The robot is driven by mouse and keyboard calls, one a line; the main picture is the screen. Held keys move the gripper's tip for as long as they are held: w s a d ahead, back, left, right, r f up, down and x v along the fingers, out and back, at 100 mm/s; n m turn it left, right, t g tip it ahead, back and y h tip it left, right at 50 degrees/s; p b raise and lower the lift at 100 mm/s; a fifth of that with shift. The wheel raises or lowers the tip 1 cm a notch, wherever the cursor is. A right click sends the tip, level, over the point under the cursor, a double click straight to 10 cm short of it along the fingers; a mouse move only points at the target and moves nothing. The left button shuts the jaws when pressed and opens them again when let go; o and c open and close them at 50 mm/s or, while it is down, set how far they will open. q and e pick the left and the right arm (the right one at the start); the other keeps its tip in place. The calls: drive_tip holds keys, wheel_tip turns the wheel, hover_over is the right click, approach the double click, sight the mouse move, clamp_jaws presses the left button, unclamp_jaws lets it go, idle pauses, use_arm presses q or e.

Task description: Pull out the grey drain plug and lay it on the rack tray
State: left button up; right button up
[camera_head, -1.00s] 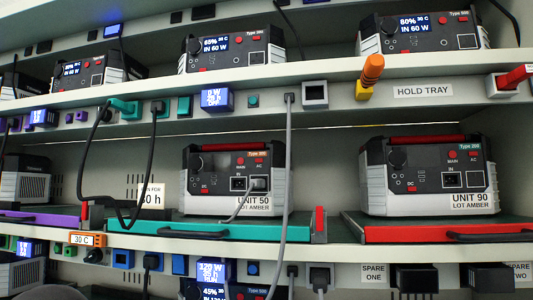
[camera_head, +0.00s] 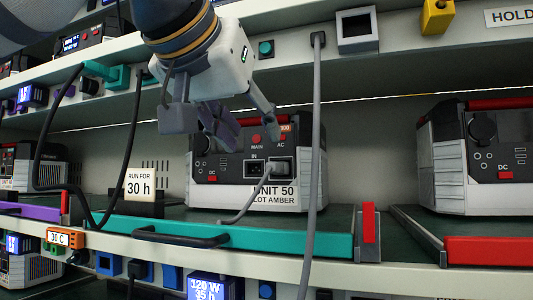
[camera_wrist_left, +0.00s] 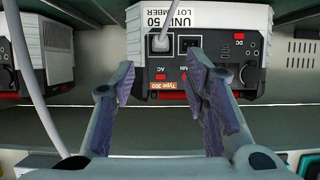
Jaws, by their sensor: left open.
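The grey plug (camera_head: 279,169) sits in the right-hand socket on the front of UNIT 50 (camera_head: 205,172), and its grey cord droops down to the left. In the left wrist view, which is upside down, the plug (camera_wrist_left: 160,43) is in its socket beyond my fingers. My left gripper (camera_head: 250,122) is open and empty, in front of and above the unit's face, apart from the plug. In the wrist view the purple-padded fingers (camera_wrist_left: 162,75) stand apart. The rack tray (camera_head: 250,240) under UNIT 50 has a teal front edge and a black handle. My right gripper is not in view.
A thick grey cable (camera_head: 315,130) hangs from the upper shelf across the right side of UNIT 50. A black cable (camera_head: 132,150) hangs on the left, near the "RUN FOR 30 h" card (camera_head: 139,184). A red-fronted tray (camera_head: 488,250) stands to the right.

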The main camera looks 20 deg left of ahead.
sight(271, 163)
use_arm(q)
drive_tip(key=b+x, duration=0.1)
drive_tip(key=x, duration=0.7)
drive_tip(key=shift+w+f, duration=0.25)
drive_tip(key=shift+f, duration=0.05)
drive_tip(key=shift+w+f, duration=0.1)
drive_tip(key=shift+w, duration=0.7)
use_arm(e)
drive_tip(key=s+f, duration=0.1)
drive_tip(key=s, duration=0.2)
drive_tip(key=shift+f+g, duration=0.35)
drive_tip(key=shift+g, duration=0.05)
use_arm(q)
drive_tip(key=shift+c, duration=0.6)
clamp_jaws()
